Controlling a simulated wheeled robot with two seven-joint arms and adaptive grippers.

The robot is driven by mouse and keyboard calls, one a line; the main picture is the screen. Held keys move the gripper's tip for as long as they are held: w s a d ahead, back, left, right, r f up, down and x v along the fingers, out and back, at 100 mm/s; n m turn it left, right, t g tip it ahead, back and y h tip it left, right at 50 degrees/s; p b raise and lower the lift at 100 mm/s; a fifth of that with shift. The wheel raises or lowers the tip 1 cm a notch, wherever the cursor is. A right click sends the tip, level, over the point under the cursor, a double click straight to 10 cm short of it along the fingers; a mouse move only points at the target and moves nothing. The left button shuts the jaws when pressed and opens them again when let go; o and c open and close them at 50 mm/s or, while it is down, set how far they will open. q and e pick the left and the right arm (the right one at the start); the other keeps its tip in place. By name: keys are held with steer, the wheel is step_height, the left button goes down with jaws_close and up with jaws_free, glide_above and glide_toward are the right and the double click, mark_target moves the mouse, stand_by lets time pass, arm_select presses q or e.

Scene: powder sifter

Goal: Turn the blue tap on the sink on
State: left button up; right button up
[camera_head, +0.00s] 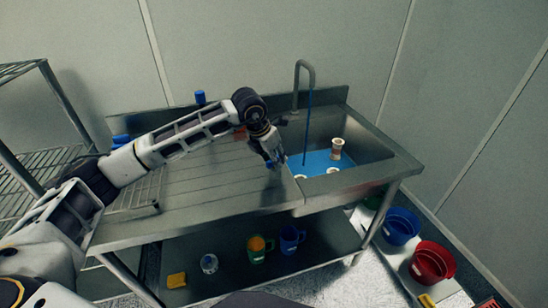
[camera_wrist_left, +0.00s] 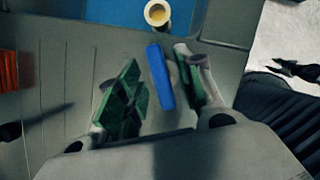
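The steel sink (camera_head: 383,154) has a blue basin floor or water (camera_head: 318,160), also blue in the left wrist view. Its tall bent spout (camera_head: 311,72) stands at the back. A thin blue line (camera_head: 307,125), like a stream of water, runs from the spout into the basin. My left gripper (camera_head: 275,164) is at the sink's left edge. In the left wrist view its fingers (camera_wrist_left: 156,75) are apart, with a blue bar (camera_wrist_left: 160,76), seemingly the tap handle, between them. I cannot tell if they touch it. The bar is hidden in the head view.
A cup (camera_head: 337,148) stands in the sink; smaller pale cups lie nearby. A yellow-filled cup (camera_wrist_left: 157,13) shows in the wrist view. Mugs (camera_head: 291,239) stand on the lower shelf. Blue (camera_head: 401,226) and red (camera_head: 432,262) buckets are at right. The drainboard (camera_head: 195,185) is mostly clear.

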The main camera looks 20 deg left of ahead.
arm_select(q)
steer(key=v, duration=1.2)
stand_by(0.4)
steer(key=shift+f, duration=0.1)
stand_by(0.4)
